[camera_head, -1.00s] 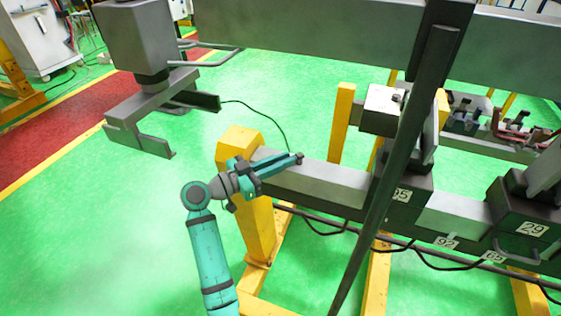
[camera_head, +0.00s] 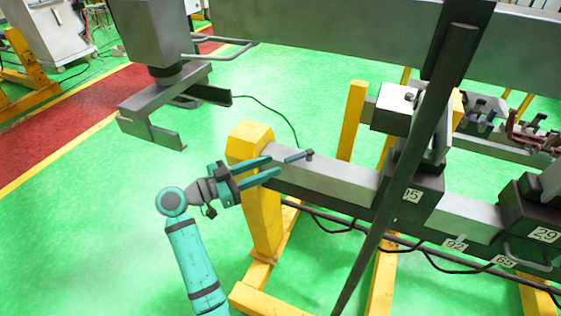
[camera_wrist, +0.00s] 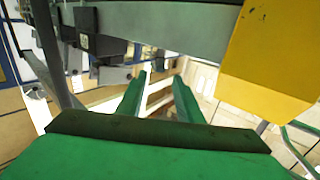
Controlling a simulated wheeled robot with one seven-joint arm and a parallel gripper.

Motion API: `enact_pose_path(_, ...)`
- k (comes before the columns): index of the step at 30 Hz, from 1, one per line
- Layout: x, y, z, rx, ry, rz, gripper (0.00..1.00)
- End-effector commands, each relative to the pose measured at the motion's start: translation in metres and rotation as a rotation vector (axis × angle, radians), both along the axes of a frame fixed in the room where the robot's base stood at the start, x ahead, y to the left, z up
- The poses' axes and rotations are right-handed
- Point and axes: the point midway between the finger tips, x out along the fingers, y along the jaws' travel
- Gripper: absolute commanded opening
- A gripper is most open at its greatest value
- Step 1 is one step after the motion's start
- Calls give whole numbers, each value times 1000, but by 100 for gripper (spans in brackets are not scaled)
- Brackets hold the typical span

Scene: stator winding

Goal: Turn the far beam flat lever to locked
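A small dark flat lever (camera_head: 297,157) shows at the left end of the long grey beam (camera_head: 335,181) in the head view. It points to the right and slightly up in the picture, at an angle to the beam, with a small knob at its right end. I cannot tell from its look whether it is locked. My gripper (camera_head: 273,167) is just left of the lever, its two teal fingers spread and empty, with a small gap to the lever. In the wrist view the open fingers (camera_wrist: 159,80) show with nothing between them; I cannot make out the lever there.
A yellow post (camera_head: 262,205) carries the beam end beside my gripper. A dark diagonal bar (camera_head: 405,175) crosses in front of the beam. A grey hanging clamp (camera_head: 165,105) is at the upper left. The green floor (camera_head: 90,220) at left is clear.

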Motion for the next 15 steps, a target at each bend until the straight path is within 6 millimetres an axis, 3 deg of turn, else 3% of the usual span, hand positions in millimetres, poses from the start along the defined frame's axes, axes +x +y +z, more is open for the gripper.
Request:
enact_pose_path(6, -11, 19, 0, -1, 0, 0, 33)
enact_pose_path(15, -12, 21, 0, 0, 0, -1, 33)
